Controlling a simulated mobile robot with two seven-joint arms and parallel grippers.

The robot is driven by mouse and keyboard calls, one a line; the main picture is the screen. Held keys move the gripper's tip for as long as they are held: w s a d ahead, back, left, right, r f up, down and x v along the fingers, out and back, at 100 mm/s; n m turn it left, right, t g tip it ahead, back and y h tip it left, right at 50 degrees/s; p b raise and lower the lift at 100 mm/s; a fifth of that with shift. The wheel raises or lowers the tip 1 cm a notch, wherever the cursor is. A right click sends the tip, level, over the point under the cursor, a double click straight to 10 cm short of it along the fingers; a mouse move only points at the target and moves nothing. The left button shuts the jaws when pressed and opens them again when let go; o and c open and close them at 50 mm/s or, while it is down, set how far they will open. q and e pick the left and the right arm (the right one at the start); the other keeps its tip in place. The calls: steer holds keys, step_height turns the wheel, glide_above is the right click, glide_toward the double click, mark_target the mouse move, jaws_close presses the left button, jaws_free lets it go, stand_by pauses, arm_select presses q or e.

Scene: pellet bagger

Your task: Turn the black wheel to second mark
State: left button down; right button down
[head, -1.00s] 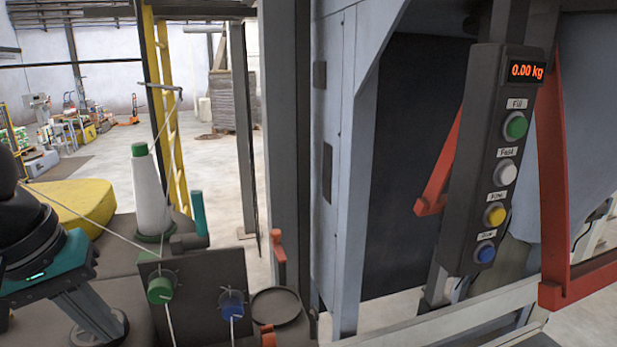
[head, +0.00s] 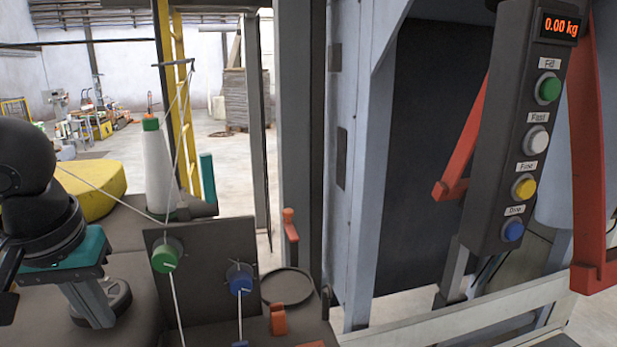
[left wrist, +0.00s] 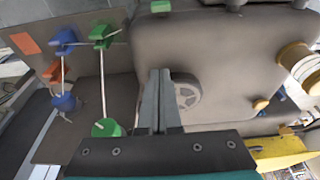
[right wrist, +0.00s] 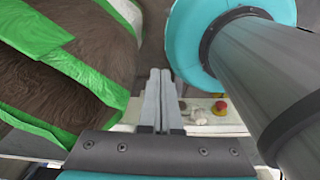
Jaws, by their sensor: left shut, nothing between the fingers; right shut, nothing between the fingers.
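A dark wheel with a grey hub (head: 119,298) lies on the brown sewing-machine body at the lower left of the head view. It also shows as a spoked grey disc in the left wrist view (left wrist: 188,94). My left gripper (head: 92,318) is shut and empty, pointing down at the wheel's left side. In the left wrist view its fingers (left wrist: 160,75) overlap the wheel's left edge; I cannot tell whether they touch it. No marks on the wheel can be made out. My right gripper (right wrist: 162,75) is shut and empty, seen only in the right wrist view.
A green tension knob (head: 166,255) and a blue one (head: 240,278) with threads sit right of the wheel. A thread cone (head: 158,170) stands behind. A button panel (head: 520,130) hangs at right. A green-edged brown bag (right wrist: 60,70) is beside my right gripper.

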mark_target(77, 340)
arm_select(q)
steer(key=shift+w+a+f, duration=0.1)
steer(key=shift+w+a, duration=0.1)
steer(key=shift+w, duration=0.05)
stand_by(0.9)
steer(key=shift+s+a, duration=0.1)
steer(key=shift+a, duration=0.1)
steer(key=shift+s+a, duration=0.25)
steer(key=shift+a, duration=0.2)
steer(key=shift+s+a+b, duration=0.1)
steer(key=shift+a+b, duration=0.1)
steer(key=shift+b, duration=0.1)
steer(key=shift+a, duration=0.15)
steer(key=shift+s+a, duration=0.2)
steer(key=shift+a, duration=0.85)
steer(key=shift+s+b, duration=0.25)
steer(key=shift+b, duration=0.1)
